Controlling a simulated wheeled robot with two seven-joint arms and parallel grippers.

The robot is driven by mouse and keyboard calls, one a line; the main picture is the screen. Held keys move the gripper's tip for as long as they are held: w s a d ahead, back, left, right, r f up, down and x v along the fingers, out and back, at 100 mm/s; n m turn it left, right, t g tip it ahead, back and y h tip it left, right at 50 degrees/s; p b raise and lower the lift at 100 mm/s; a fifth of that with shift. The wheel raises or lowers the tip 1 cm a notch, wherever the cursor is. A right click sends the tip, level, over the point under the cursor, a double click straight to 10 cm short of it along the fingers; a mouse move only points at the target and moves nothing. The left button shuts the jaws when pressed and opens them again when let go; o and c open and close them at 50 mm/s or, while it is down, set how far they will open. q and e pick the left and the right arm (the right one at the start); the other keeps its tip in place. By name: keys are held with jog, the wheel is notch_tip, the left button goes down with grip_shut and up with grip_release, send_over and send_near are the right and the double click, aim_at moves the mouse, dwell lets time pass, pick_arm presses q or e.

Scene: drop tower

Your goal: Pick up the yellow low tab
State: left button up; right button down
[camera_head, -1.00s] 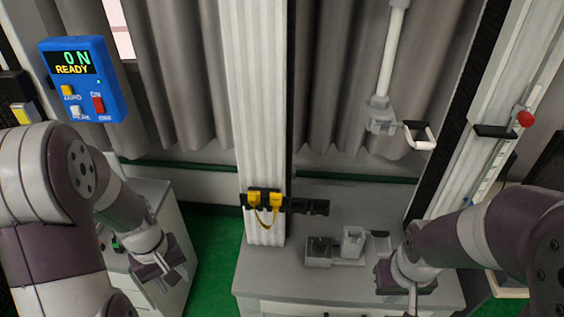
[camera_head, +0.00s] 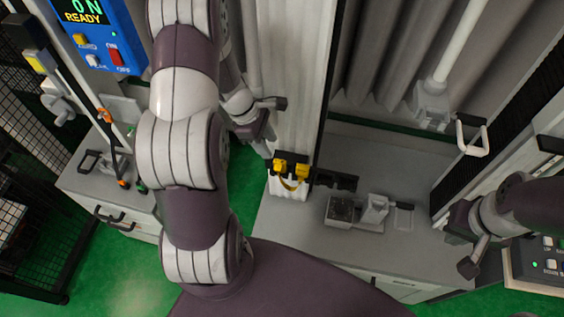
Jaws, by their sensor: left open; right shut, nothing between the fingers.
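Two yellow tabs (camera_head: 290,169) sit on a black bracket low on the pale ribbed column. I cannot tell which of the two is the low tab. My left gripper (camera_head: 274,128) is open and empty, above and slightly left of the tabs, beside the column and apart from them. My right gripper (camera_head: 470,255) is shut and empty, far right of the tabs near the bench's right end.
A grey bench (camera_head: 290,236) stands below the column, carrying a small grey fixture (camera_head: 375,208). A white handle (camera_head: 473,138) hangs at the right. A blue readout box (camera_head: 97,38) and a white cabinet (camera_head: 125,208) with tools are at the left.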

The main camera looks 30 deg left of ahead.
aim_at(278, 161)
pick_arm(q)
jog(key=f, duration=0.1)
jog(key=w, duration=0.1)
jog(key=f, duration=0.1)
jog(key=shift+w+d+f, duration=0.15)
jog(key=shift+d+f, duration=0.1)
jog(key=shift+f, duration=0.05)
jog(key=f, duration=0.1)
jog(key=d+f+p, duration=0.1)
jog(key=s+d+f, duration=0.1)
jog(key=shift+f, duration=0.25)
jog(key=shift+d+f, duration=0.15)
jog(key=shift+f, duration=0.2)
jog(key=shift+w+f, duration=0.15)
jog(key=shift+w, duration=0.05)
jog(key=c, duration=0.8)
jog(key=shift+s, duration=0.1)
grip_shut()
pick_arm(e)
jog(key=shift+w+a+r, duration=0.15)
jog(key=shift+w+r, duration=0.1)
jog(key=shift+r, duration=0.55)
